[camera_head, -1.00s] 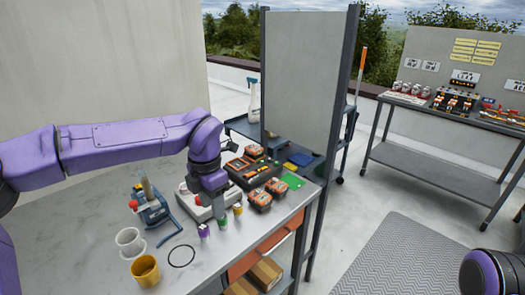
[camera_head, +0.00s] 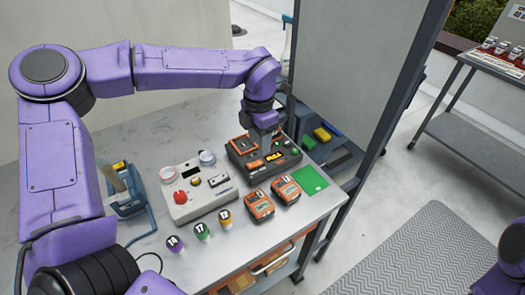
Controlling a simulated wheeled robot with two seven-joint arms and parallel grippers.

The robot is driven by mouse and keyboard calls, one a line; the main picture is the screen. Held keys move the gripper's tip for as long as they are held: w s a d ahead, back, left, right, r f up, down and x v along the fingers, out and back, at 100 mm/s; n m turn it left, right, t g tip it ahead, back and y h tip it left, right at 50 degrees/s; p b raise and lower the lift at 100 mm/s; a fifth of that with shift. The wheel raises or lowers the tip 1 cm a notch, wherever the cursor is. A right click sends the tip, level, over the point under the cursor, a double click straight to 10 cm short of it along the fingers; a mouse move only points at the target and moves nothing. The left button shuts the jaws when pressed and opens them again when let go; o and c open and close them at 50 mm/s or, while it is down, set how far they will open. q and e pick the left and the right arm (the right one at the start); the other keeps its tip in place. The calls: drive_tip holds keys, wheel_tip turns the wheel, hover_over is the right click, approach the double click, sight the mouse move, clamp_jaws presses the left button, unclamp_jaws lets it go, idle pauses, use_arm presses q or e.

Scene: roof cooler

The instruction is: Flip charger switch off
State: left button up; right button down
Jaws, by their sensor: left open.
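The charger (camera_head: 250,172) is a dark grey box on the metal worktable, with an orange battery (camera_head: 242,144) at its back left, orange parts on its front and a few small green and orange parts. Which of these is the switch I cannot tell for sure. My left gripper (camera_head: 266,134) reaches down from above at the charger's back right part. It is open, with its fingertips close to the charger's top; I cannot tell whether they touch. It hides part of the charger's back. My right gripper is out of view; only a piece of my right arm shows at the right edge.
A pale box with a red button (camera_head: 198,199) stands left of the charger. Two orange batteries (camera_head: 259,206) and a green mat (camera_head: 309,181) lie in front and to the right. Numbered small containers (camera_head: 201,232) line the front edge. A tall grey panel (camera_head: 345,60) rises behind, to the right.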

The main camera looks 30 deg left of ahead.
sight(259, 162)
use_arm(q)
wheel_tip(259, 162, down, 7)
drive_tip(key=shift+a+r+p, duration=0.1)
drive_tip(key=shift+r+p, duration=0.05)
drive_tip(key=shift+p, duration=0.2)
clamp_jaws()
drive_tip(key=shift+s+t+h+b, duration=0.15)
drive_tip(key=shift+t+h+b, duration=0.2)
drive_tip(key=shift+b, duration=0.2)
drive_tip(key=shift+s+a+t+h+b, duration=0.15)
drive_tip(key=shift+t+h+b, duration=0.15)
drive_tip(key=shift+t, duration=0.3)
drive_tip(key=shift+s+a+t+h+b, duration=0.1)
drive_tip(key=shift+t+h+b, duration=0.2)
drive_tip(key=shift+t, duration=0.25)
drive_tip(key=shift+r, duration=0.15)
unclamp_jaws()
